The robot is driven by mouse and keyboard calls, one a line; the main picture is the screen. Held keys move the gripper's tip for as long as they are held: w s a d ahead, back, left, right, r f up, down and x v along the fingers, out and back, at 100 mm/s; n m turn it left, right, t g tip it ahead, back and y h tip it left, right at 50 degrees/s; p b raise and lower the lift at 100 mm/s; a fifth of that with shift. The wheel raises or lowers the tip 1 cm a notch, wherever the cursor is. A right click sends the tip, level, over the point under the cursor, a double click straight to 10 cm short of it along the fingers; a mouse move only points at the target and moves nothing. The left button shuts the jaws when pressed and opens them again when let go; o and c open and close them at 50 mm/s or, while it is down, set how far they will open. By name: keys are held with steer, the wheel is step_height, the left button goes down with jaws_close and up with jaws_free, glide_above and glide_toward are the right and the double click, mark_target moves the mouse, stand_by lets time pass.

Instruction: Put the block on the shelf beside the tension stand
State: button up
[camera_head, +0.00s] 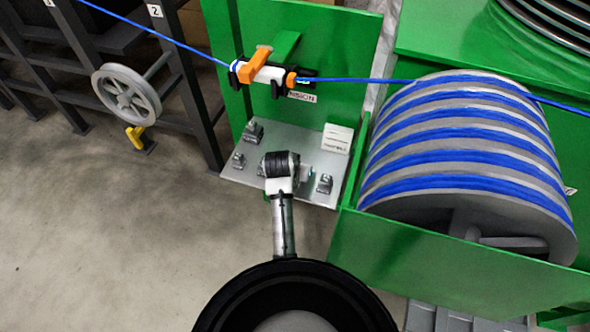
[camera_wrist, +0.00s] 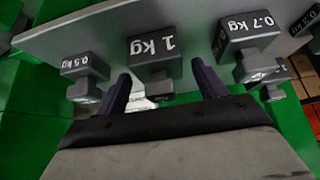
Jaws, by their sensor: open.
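The grey metal shelf (camera_head: 240,178) is fixed low on the green tension stand (camera_head: 325,40). Grey weight blocks with knobs are on it, one at the back left (camera_head: 254,132) and one at the right (camera_head: 325,184). In the wrist view the picture is upside down. A block marked 1 kg (camera_wrist: 155,55) is on the shelf (camera_wrist: 95,32), just beyond and between my fingers. A 0.5 kg block (camera_wrist: 84,66) and a 0.7 kg block (camera_wrist: 248,38) flank it. My gripper (camera_wrist: 165,85) is open. In the head view my gripper (camera_head: 281,160) hides part of the shelf.
A white lettered piece (camera_head: 337,138) is at the shelf's back right. A drum (camera_head: 465,150) wound with blue cable (camera_head: 360,80) stands to the right. The cable runs through an orange-handled clamp (camera_head: 262,68). A grey handwheel (camera_head: 125,95) is at left. Floor is clear at lower left.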

steer(key=v, duration=1.2)
steer(key=shift+r, duration=0.15)
stand_by(0.9)
